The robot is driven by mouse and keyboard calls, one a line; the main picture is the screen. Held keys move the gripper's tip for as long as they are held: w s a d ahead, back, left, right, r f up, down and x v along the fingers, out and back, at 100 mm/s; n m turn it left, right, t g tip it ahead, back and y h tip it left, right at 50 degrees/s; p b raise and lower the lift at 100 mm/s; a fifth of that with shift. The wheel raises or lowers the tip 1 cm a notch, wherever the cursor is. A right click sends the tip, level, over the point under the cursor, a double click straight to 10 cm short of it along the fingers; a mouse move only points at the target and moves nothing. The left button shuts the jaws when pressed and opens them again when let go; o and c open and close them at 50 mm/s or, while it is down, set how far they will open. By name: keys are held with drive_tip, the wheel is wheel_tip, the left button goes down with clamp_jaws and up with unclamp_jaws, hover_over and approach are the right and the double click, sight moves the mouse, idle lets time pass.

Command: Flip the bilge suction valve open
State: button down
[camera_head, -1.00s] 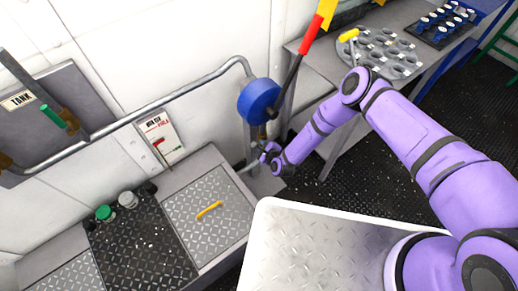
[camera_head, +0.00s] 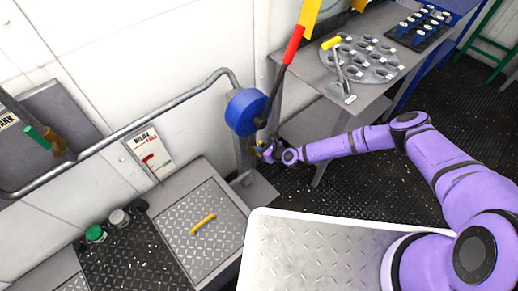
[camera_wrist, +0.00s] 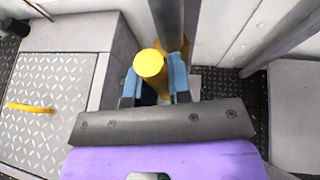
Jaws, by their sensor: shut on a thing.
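A yellow valve handle (camera_wrist: 150,66) with a round end sits between the blue fingertips of my gripper (camera_wrist: 153,84) in the wrist view. My gripper is shut on it. In the head view my gripper (camera_head: 266,152) is at the pipework just below a blue round housing (camera_head: 246,112). The handle is mostly hidden by the fingers there, and the valve body is hard to make out. A sign reading BILGE (camera_head: 150,150) is on the white wall to the left, with a red mark or handle on it.
A long red-gripped lever (camera_head: 290,50) rises from the blue housing. A grey pipe (camera_head: 150,109) runs left along the wall. A bench with a round tray (camera_head: 362,58) stands at the back right. A floor hatch with a yellow handle (camera_head: 203,225) lies at left.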

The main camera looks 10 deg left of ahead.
drive_tip(key=shift+w+d, duration=0.15)
drive_tip(key=shift+w, duration=0.05)
idle(0.3)
drive_tip(key=c, duration=1.1)
unclamp_jaws()
drive_tip(key=shift+o, duration=0.2)
drive_tip(key=shift+s, duration=0.1)
drive_tip(key=v, duration=1)
drive_tip(key=shift+d, duration=0.35)
drive_tip(key=shift+r, duration=0.1)
